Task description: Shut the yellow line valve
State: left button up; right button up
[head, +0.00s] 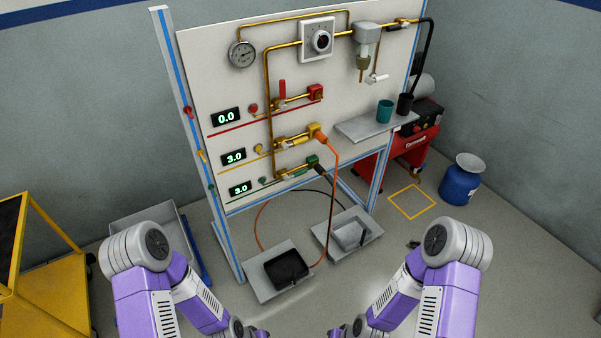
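The yellow line valve (292,142) is on the middle row of the upright panel (335,85). Its yellow lever appears to lie along the brass pipe. A yellow fitting (317,132) at its right end joins an orange hose (336,165). The display (234,157) on this row reads 3.0. A yellow knob (259,148) sits left of the valve. Both my arms come in low at the bottom, well away from the panel. They are cut off by the bottom edge around the wrists, so my grippers are out of view.
Above is the red valve (283,95) with its lever upright across the pipe, display 0.0. Below is the green valve (298,168), display 3.0. A shelf (362,130) with cups juts out at right. Two trays (265,289) (325,235) and hoses occupy the floor before the panel.

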aim_at(297, 142)
jog(key=k, duration=0.55)
jog(key=u, duration=0.4)
jog(key=i, duration=1.65)
jog(key=z, duration=0.5)
